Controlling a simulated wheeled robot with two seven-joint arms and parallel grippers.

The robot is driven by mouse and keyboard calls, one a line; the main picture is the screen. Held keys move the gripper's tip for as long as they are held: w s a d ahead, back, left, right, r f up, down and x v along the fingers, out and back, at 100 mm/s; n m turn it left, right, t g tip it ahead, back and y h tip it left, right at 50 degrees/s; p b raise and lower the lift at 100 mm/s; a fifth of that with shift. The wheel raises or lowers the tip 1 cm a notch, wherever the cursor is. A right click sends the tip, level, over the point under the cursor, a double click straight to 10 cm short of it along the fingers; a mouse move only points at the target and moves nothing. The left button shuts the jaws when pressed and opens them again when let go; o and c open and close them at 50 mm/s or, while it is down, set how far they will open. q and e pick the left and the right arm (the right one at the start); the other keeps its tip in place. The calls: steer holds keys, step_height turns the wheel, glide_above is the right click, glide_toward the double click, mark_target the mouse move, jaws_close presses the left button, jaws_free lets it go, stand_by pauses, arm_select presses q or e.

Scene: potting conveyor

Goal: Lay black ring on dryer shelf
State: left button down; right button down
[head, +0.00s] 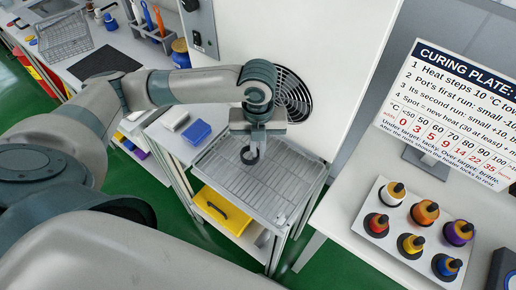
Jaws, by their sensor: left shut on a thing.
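My left gripper (256,143) points down over the dryer shelf (245,185), a grey slatted metal rack in front of a white cabinet with a round fan grille. The gripper is shut on the black ring (249,155), a small dark ring hanging at its fingertips. The ring looks tilted up on edge. I cannot tell whether it touches the slats. My right gripper is not in view.
Blue (196,132) and white (174,119) items lie left of the shelf. A yellow bin (222,210) sits below it. On the right, a table holds a tray (379,226) of several coloured pots with dark rings, and a curing plate sign (455,110).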

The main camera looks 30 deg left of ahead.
arm_select(q)
steer(key=shift+f, duration=0.35)
steer(key=c, duration=1.9)
jaws_free()
steer(key=shift+f, duration=0.15)
